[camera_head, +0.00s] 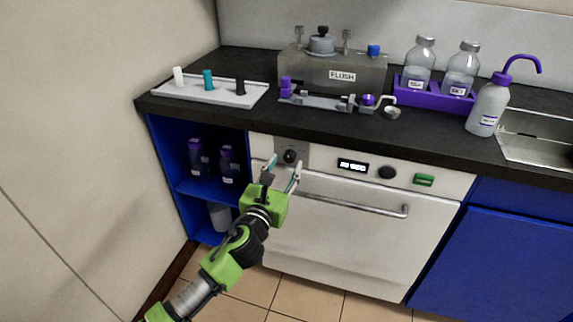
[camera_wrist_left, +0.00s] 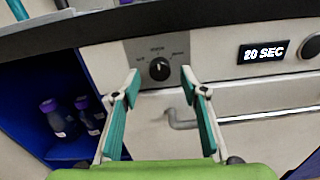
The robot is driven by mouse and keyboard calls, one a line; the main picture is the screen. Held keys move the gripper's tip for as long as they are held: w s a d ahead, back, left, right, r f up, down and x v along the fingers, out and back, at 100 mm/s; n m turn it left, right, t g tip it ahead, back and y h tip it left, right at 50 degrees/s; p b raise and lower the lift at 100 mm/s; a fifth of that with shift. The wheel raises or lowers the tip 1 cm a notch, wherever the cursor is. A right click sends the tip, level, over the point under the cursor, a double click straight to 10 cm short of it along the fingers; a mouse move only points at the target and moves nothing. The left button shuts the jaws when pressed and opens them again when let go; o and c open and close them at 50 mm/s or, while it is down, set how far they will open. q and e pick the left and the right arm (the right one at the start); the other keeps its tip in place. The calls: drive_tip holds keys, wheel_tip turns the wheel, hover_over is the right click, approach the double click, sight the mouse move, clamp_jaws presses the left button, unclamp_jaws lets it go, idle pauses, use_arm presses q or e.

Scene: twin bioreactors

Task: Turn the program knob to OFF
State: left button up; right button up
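The program knob (camera_head: 290,156) is a round black dial on a grey plate at the upper left of the white appliance's front. In the left wrist view the knob (camera_wrist_left: 159,68) sits ahead, between the fingers and apart from them, with small labels above it that I cannot read surely. Its light pointer mark looks roughly upward. My left gripper (camera_head: 283,168) is open and empty, just in front of and below the knob; its teal-padded fingers also show in the left wrist view (camera_wrist_left: 157,85). My right gripper is not in view.
The appliance (camera_head: 350,240) has a display (camera_head: 353,165) reading 20 SEC, a second black knob (camera_head: 387,172), a green button (camera_head: 424,180) and a bar handle (camera_head: 350,202). The black counter (camera_head: 250,118) overhangs above. A blue open shelf (camera_head: 180,165) with bottles stands left.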

sight(290, 157)
use_arm(q)
drive_tip(key=shift+x, duration=1.2)
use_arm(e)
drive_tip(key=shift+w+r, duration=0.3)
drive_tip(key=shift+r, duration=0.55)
use_arm(q)
drive_tip(key=c, duration=1.1)
